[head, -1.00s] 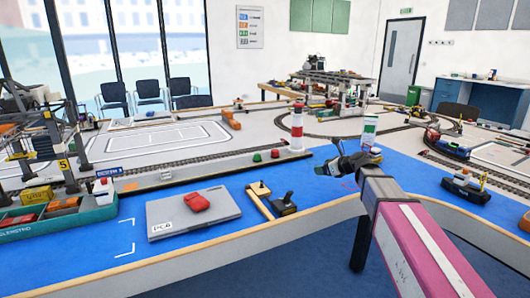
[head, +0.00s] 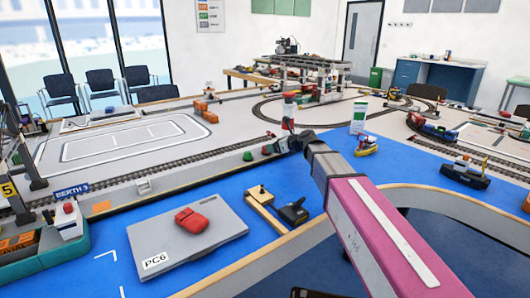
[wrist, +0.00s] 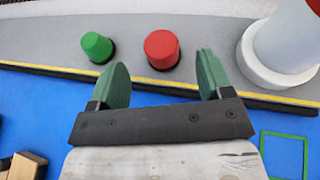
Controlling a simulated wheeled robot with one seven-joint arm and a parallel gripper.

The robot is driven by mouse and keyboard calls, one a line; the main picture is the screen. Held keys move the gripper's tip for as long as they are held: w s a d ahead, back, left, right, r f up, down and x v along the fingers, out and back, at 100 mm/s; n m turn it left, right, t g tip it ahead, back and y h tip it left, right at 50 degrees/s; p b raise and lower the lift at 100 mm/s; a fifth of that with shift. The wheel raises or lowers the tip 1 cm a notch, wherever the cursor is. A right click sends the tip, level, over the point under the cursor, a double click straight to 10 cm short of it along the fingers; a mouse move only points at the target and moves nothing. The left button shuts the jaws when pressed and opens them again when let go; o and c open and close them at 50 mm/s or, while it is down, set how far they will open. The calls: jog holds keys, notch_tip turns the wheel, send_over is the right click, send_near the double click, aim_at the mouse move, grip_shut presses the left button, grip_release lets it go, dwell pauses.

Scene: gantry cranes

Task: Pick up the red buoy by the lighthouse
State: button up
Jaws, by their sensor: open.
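In the wrist view the red buoy (wrist: 162,48) stands upright on the grey quay, left of the white base of the lighthouse (wrist: 268,58). My gripper (wrist: 163,72) is open and empty, its two green fingers spread. The red buoy shows between the fingertips and just beyond them; I see no contact. In the head view my gripper (head: 267,148) is low over the quay beside the lighthouse (head: 289,108), whose lower part is hidden by my arm. I cannot clearly make out the red buoy there.
A green buoy (wrist: 97,46) stands left of the red one, outside the left finger. The quay has a yellow-striped edge above the blue surface. A grey laptop (head: 190,240) with a red object (head: 197,219) and a wooden block with dark levers (head: 292,212) lie nearer.

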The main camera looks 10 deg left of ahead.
jog(key=x, duration=0.7)
jog(key=shift+w+a+f, duration=0.1)
jog(key=shift+a+f, duration=0.05)
jog(key=shift+a, duration=0.05)
jog(key=shift+c, duration=0.3)
jog(key=c, duration=1)
